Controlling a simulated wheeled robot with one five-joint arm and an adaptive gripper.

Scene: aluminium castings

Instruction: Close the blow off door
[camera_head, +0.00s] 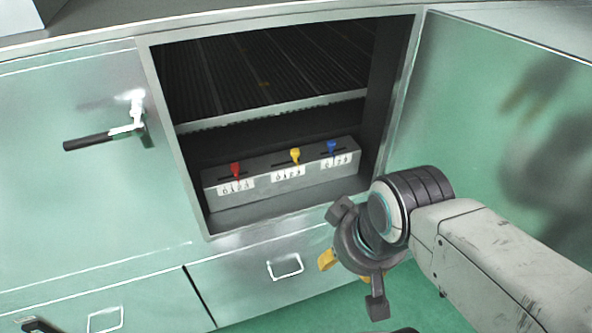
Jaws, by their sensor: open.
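The blow off door (490,125) is a shiny metal panel at the right, standing open and swung out from the right edge of the cabinet opening (165,120). My gripper (350,278) is open and empty, low in front of the opening's lower right corner. Its fingers are spread, and no contact with the door shows. My wrist and forearm come in from the right and cover the lower part of the door. No handle shows on the visible face of the door.
Inside the opening are a slatted rack (270,65) and a grey box (285,180) with red, yellow and blue levers. A black-handled latch (105,135) projects from the panel at left. Drawers with pulls (285,265) lie below. Green floor (330,312) shows at the bottom.

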